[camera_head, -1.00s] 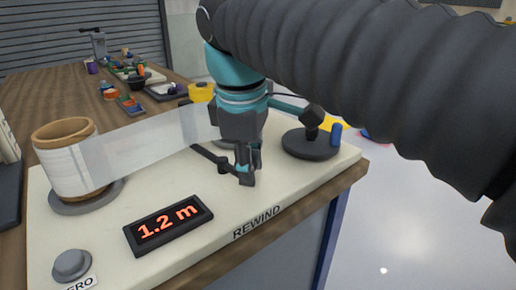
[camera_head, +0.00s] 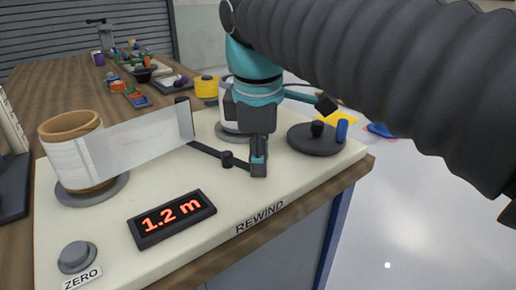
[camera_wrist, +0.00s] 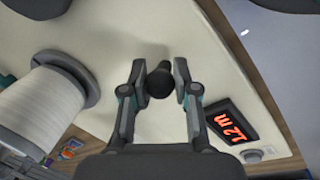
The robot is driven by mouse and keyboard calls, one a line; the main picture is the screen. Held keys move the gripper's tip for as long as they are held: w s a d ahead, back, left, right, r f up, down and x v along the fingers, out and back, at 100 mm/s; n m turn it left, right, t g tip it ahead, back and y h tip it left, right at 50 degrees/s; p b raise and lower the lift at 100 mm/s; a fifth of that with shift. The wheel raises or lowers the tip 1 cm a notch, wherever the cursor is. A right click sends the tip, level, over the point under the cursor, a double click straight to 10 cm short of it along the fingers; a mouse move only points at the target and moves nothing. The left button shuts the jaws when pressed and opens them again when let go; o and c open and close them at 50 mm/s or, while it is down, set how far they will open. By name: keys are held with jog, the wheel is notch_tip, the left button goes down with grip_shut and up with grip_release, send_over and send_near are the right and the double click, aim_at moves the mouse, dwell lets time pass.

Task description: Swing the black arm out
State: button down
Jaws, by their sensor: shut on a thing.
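The black arm (camera_head: 208,151) is a thin bar low over the cream bench panel. It runs from below a dark upright post (camera_head: 183,118) towards my gripper, with a short black knob (camera_head: 227,158) along it. My gripper (camera_head: 258,168) points down at the bar's right end, and its fingers hide that end. In the wrist view, my gripper (camera_wrist: 158,85) is shut on an upright black rounded piece (camera_wrist: 160,80) of the arm, between its two fingers. A translucent film strip (camera_head: 140,140) stretches from the left roll (camera_head: 72,160) to near the dark post.
A black disc with a blue handle (camera_head: 315,140) stands right of my gripper. A white roll (camera_head: 235,122) is partly hidden behind it. The display (camera_head: 170,219) reads 1.2 m, near a grey button (camera_head: 77,257). Small items lie on the wooden bench behind.

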jog(key=c, duration=0.9)
grip_release()
jog(key=shift+o, duration=0.2)
notch_tip(320, 180, up, 12)
jog(key=s, duration=0.2)
jog(key=shift+s+a+f, duration=0.1)
jog(key=shift+s, duration=0.05)
